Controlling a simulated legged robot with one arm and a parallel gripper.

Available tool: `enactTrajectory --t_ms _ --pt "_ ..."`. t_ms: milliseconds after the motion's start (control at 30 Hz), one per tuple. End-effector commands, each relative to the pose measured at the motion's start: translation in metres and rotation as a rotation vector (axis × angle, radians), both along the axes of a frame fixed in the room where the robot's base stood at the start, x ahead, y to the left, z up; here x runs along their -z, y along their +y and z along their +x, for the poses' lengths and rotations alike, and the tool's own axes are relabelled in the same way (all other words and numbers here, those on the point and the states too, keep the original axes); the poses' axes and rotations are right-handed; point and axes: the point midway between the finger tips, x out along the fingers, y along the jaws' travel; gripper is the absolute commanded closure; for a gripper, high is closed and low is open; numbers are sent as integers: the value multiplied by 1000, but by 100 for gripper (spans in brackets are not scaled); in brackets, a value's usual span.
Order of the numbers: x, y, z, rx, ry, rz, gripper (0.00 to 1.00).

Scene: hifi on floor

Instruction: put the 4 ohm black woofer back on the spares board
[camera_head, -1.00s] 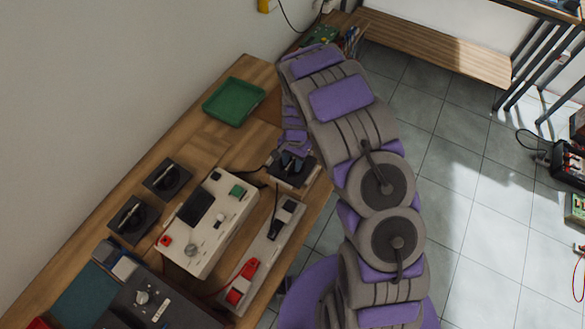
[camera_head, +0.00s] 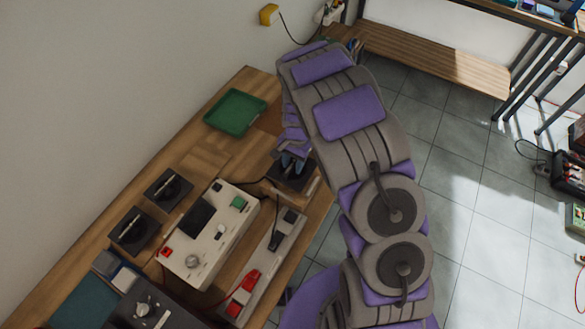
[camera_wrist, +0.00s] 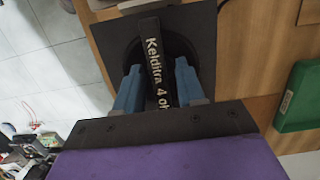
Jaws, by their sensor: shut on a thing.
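The black woofer, a dark square plate with a round cone and a raised bar lettered "Keldira 4 oh…", fills the top of the wrist view (camera_wrist: 205,45). My gripper (camera_wrist: 158,75) is shut on its bar, with a blue finger on each side. In the head view my gripper (camera_head: 294,164) and the woofer (camera_head: 284,180) are at the bench's right edge, partly hidden by my arm. I cannot tell if the woofer touches the bench. Two similar black square units (camera_head: 168,188) (camera_head: 133,230) stand at the left. I cannot tell which surface is the spares board.
On the wooden bench (camera_head: 75,255) are a green tray (camera_head: 236,112), a cream control box (camera_head: 208,236) and a grey strip with black and red connectors (camera_head: 262,268). A cable runs near the woofer. Bare wood lies between the tray and the black units.

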Motion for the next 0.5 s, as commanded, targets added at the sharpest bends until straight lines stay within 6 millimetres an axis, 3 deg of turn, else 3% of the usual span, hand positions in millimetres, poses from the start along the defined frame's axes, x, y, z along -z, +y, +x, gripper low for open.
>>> enactTrajectory --t_ms 33,200,500 --pt "-13 0 2 0 -6 1 100" --pt "-38 0 2 0 -7 0 100" --pt "-60 0 1 0 -2 0 100"
